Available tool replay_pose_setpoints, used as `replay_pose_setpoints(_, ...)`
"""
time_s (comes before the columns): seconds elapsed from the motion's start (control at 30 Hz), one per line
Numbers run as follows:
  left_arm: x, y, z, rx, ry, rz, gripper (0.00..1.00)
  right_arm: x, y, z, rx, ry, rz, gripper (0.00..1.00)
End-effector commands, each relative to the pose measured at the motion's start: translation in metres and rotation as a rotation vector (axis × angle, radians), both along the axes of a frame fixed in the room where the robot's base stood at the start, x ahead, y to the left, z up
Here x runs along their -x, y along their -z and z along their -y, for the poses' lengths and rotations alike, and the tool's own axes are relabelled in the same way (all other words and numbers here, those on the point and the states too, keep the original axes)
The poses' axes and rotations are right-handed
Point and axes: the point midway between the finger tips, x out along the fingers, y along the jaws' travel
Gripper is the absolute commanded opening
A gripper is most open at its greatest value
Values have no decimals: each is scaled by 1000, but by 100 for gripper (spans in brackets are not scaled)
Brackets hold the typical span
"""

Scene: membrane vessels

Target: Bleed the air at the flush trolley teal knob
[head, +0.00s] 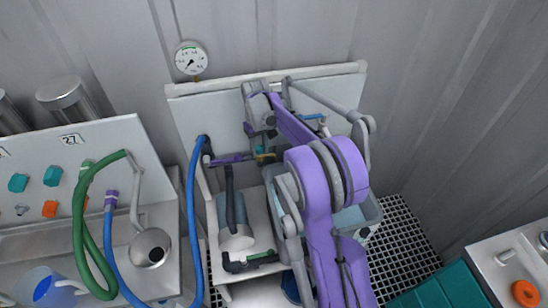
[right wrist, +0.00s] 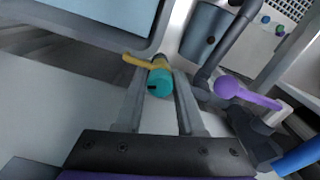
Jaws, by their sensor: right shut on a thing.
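The teal knob (right wrist: 160,82) with a yellow part (right wrist: 145,62) behind it sits between the two fingers of my right gripper (right wrist: 161,88) in the right wrist view. The fingers are shut on the knob from both sides. In the head view my purple right arm reaches over the flush trolley (head: 262,215), and my right gripper (head: 262,138) points down at its back pipework. There only a little of the teal knob (head: 261,149) and the yellow part (head: 266,157) shows; the arm hides much around them. My left gripper is not in view.
A purple lever (head: 228,160) and a blue hose (head: 193,215) are left of the knob. A pressure gauge (head: 191,58) stands above the trolley's back panel. Further left, a panel marked 27 (head: 72,140) carries teal and orange knobs and a green hose (head: 80,215). Floor grating (head: 405,240) lies right.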

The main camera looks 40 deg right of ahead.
Motion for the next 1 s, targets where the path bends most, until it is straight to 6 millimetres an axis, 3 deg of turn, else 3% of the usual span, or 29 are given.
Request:
replay_pose_setpoints(0.63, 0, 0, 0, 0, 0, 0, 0, 0, 0, 0, 0, -512, -1, 0)
replay_pose_setpoints(0.8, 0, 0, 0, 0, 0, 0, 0, 0, 0, 0, 0, -714, -1, 0)
replay_pose_setpoints(1.0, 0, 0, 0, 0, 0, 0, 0, 0, 0, 0, 0, -793, -1, 0)
